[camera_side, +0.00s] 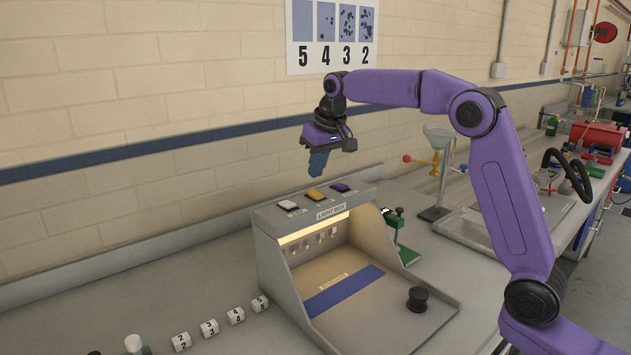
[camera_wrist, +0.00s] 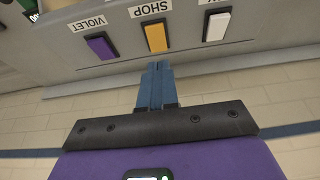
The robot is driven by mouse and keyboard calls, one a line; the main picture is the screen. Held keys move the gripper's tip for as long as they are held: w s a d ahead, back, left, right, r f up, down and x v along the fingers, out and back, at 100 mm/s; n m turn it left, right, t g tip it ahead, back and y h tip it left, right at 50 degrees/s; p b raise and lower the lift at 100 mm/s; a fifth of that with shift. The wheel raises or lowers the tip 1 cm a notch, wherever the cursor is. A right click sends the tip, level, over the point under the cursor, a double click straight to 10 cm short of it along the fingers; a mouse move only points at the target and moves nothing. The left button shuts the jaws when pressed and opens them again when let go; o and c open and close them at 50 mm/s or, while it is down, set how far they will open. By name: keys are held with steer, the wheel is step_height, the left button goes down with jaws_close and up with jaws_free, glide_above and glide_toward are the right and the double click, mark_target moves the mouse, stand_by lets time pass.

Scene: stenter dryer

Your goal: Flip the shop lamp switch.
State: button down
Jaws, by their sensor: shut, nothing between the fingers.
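The light box (camera_side: 330,255) stands on the bench with a row of three rocker switches on its top. The shop lamp switch is the orange middle one (camera_side: 315,195); it also shows in the wrist view (camera_wrist: 156,38) beside the upside-down label SHOP. A white switch (camera_side: 287,205) and a violet switch (camera_side: 340,187) flank it. My gripper (camera_side: 317,168) has blue fingers, shut and empty, pointing down above the switch row with a gap. In the wrist view the fingertips (camera_wrist: 157,65) appear just below the orange switch. A warm light glows inside the box.
Several numbered white blocks (camera_side: 209,327) line the bench left of the box. A black knob-like piece (camera_side: 417,299) is at the box's front right. A green device (camera_side: 398,235) stands right of the box. The wall is behind. The space above the switches is clear.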

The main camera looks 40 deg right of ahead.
mark_target(317, 195)
steer(key=shift+s+x, duration=0.2)
steer(key=shift+x, duration=0.8)
steer(key=shift+s+x, duration=0.2)
steer(key=shift+x, duration=0.8)
steer(key=shift+f, duration=0.1)
steer(key=shift+w+f, duration=0.15)
steer(key=shift+f, duration=0.3)
steer(key=shift+s, duration=0.9)
steer(key=w+v, duration=0.1)
steer(key=v, duration=1.3)
steer(key=shift+r, duration=0.45)
